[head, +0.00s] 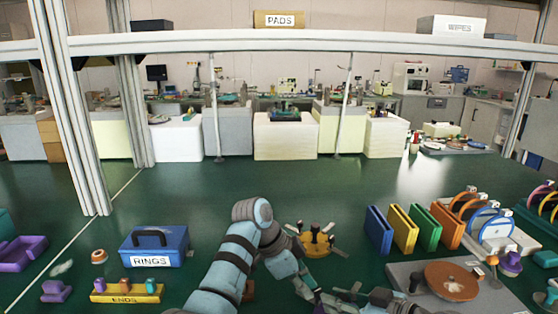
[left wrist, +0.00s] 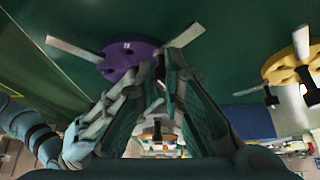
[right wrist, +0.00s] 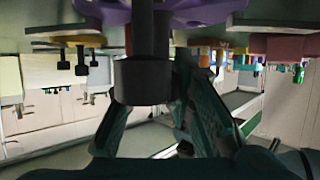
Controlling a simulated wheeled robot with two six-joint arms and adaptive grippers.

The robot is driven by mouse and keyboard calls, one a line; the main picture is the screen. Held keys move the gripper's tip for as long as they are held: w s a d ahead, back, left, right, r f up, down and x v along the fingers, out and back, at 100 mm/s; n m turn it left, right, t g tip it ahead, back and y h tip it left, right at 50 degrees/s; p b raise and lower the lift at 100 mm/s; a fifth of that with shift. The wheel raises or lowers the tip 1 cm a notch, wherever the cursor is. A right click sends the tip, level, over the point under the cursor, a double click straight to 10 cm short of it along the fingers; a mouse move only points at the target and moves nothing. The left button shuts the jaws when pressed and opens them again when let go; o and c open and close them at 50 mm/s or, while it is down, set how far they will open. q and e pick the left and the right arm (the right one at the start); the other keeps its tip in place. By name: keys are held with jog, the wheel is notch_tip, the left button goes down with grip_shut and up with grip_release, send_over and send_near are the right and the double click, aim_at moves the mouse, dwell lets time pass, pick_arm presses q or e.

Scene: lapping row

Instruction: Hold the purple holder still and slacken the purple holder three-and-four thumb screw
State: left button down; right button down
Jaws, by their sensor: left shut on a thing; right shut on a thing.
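The purple holder (left wrist: 118,62), a disc with pale flat arms, shows in the left wrist view, partly behind my left gripper (left wrist: 168,58). My left gripper is shut on the pale arm (left wrist: 187,35) at the disc's right. In the right wrist view the purple holder's underside (right wrist: 200,14) is at the top. A dark, thick thumb screw (right wrist: 143,80) hangs from it, between the fingers of my right gripper (right wrist: 150,88), which is shut on it. I cannot read which number the screw has. The head view does not clearly show the purple holder.
A yellow holder (head: 316,240) stands just beyond my grippers. A blue RINGS box (head: 153,246) and a yellow ENDS block (head: 127,291) are left. Coloured upright plates (head: 403,230) and a grey plate with a brown disc (head: 452,281) are right.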

pick_arm(q)
jog(key=shift+s+f, duration=0.25)
jog(key=shift+s, duration=0.05)
jog(key=shift+a, duration=0.2)
jog(key=shift+w+r, duration=0.55)
jog(key=shift+r, duration=3.05)
jog(key=shift+a+f, duration=0.2)
jog(key=shift+f, duration=3.3)
jog(key=shift+d, duration=0.4)
jog(key=shift+s, duration=0.25)
